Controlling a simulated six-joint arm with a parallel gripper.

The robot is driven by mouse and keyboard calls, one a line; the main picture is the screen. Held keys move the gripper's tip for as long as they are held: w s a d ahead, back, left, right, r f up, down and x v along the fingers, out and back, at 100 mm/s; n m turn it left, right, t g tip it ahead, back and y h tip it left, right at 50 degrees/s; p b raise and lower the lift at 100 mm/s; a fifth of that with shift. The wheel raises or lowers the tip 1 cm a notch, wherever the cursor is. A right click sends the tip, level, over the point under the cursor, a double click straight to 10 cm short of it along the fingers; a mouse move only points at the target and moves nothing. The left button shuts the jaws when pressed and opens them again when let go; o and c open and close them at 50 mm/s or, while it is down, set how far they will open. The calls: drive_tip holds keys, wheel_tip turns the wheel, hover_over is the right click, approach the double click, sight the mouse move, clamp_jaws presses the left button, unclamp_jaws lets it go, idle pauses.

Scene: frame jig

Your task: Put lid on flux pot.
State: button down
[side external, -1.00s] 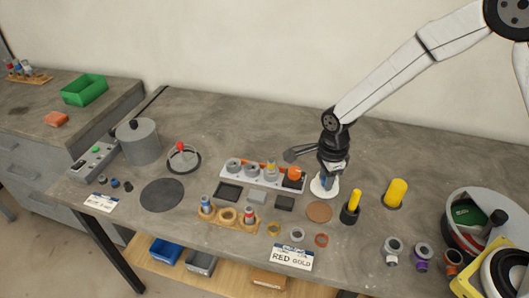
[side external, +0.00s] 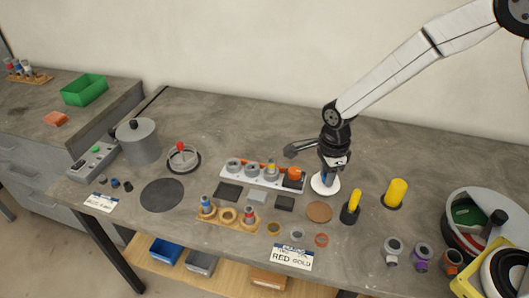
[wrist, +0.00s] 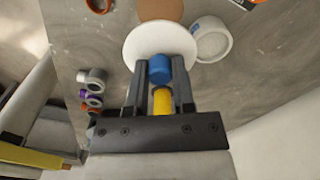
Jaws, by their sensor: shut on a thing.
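My gripper (wrist: 160,82) is shut on the blue knob (wrist: 159,69) of a white round lid. The lid (wrist: 143,36) hangs beyond my fingertips in the wrist view and shows as a white disc below my gripper (side external: 330,176) in the side view. An open white pot (wrist: 213,42) with pale contents, which looks like the flux pot, stands just right of the lid in the wrist view. The lid is beside it there, not over its opening. In the side view I cannot make out the pot; my gripper and lid seem to hide it.
A brown disc (side external: 319,211) lies in front of the lid. A black cup with a yellow handle (side external: 350,212) stands to its right, a yellow cylinder (side external: 397,191) farther right. A rack of parts (side external: 262,178) stands left of my gripper. Bare table lies behind.

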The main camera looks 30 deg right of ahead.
drive_tip(key=shift+r, duration=0.4)
drive_tip(key=w+d+f, duration=0.1)
drive_tip(key=w+d, duration=0.5)
drive_tip(key=shift+d+f, duration=0.15)
drive_tip(key=shift+d, duration=0.25)
drive_tip(key=shift+f, duration=0.15)
drive_tip(key=shift+f, duration=2.35)
drive_tip(key=shift+f, duration=0.7)
drive_tip(key=shift+c, duration=1.9)
unclamp_jaws()
